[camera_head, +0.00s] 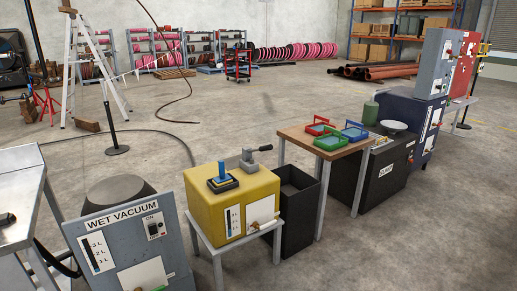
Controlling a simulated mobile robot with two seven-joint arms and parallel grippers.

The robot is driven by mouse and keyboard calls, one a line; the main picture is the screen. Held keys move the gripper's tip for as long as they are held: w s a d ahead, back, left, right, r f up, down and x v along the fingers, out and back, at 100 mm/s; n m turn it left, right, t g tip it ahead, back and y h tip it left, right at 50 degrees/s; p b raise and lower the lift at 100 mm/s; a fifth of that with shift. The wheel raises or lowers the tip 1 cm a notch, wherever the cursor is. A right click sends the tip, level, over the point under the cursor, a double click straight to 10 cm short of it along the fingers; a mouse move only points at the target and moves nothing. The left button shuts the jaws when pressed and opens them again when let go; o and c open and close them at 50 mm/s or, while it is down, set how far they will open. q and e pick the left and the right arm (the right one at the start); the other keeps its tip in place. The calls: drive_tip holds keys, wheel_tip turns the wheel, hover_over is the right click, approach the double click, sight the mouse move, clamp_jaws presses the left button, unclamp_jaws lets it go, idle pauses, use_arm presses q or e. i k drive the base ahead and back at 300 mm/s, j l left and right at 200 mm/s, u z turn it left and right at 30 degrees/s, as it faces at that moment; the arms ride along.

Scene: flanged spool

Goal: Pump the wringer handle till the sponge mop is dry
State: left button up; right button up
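A yellow box (207,214) stands on a small light metal table (217,262) in the middle of the view. On its top sits a blue, upright piece (222,172) on a dark and yellow flat base, which looks like the sponge mop. Behind it to the right is a grey metal fitting (248,162) with a dark-tipped lever (265,148) pointing right, which looks like the wringer handle. The front of the box has a level gauge (233,219), a white panel and a small brass tap. Whether the sponge is wet cannot be told. Neither gripper is in view.
A grey wet vacuum (125,240) stands left of the yellow box, beside a metal table (18,200). A dark open bin (297,215) stands right of it. Further right are a wooden table (295,135) with coloured trays and several machines. Open concrete floor lies behind.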

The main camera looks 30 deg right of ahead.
sight(263, 148)
drive_tip(key=i+l, duration=0.25)
drive_tip(key=l, duration=0.2)
drive_tip(key=i+l+u, duration=0.15)
drive_tip(key=l, duration=0.35)
drive_tip(key=i+l, duration=0.3)
drive_tip(key=l, duration=0.15)
drive_tip(key=i+l+u, duration=0.1)
drive_tip(key=l, duration=0.4)
drive_tip(key=i+l+u, duration=0.1)
drive_tip(key=i+l, duration=0.2)
drive_tip(key=l, duration=0.25)
drive_tip(key=i+l, duration=0.2)
drive_tip(key=l, duration=0.3)
drive_tip(key=i+l+u, duration=0.1)
drive_tip(key=l, duration=0.4)
drive_tip(key=i+l+u, duration=0.1)
drive_tip(key=i+l, duration=0.15)
drive_tip(key=l, duration=0.3)
